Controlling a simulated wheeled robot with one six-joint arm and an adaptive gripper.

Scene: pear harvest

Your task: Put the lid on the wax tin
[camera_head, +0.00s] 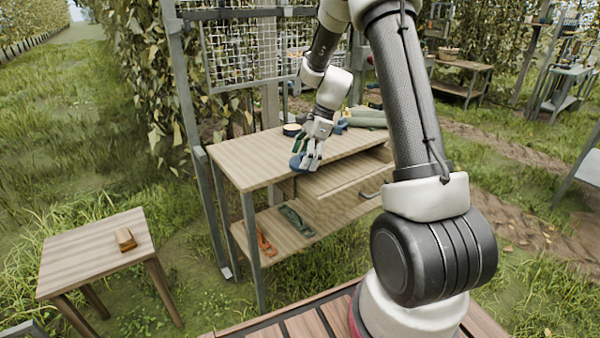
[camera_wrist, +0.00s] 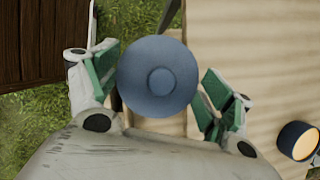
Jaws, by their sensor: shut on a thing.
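The lid (camera_wrist: 158,78) is a round blue disc with a raised knob in its middle. In the wrist view it sits between the green pads of my gripper, which is shut on it. In the head view my gripper (camera_head: 312,152) points down at the bench's front edge, with the blue lid (camera_head: 303,162) at its fingertips. The wax tin (camera_wrist: 298,141) is a dark-walled round tin, open, with amber wax inside. It stands on the bench top to the right in the wrist view, apart from the lid. In the head view the tin (camera_head: 291,130) is behind my gripper.
The wooden bench (camera_head: 245,160) has a pulled-out drawer (camera_head: 345,172) at its front. Its lower shelf holds an orange tool (camera_head: 266,244) and a green one (camera_head: 297,221). Grey-green items (camera_head: 365,118) lie at the bench's back right. A small table (camera_head: 85,255) stands left.

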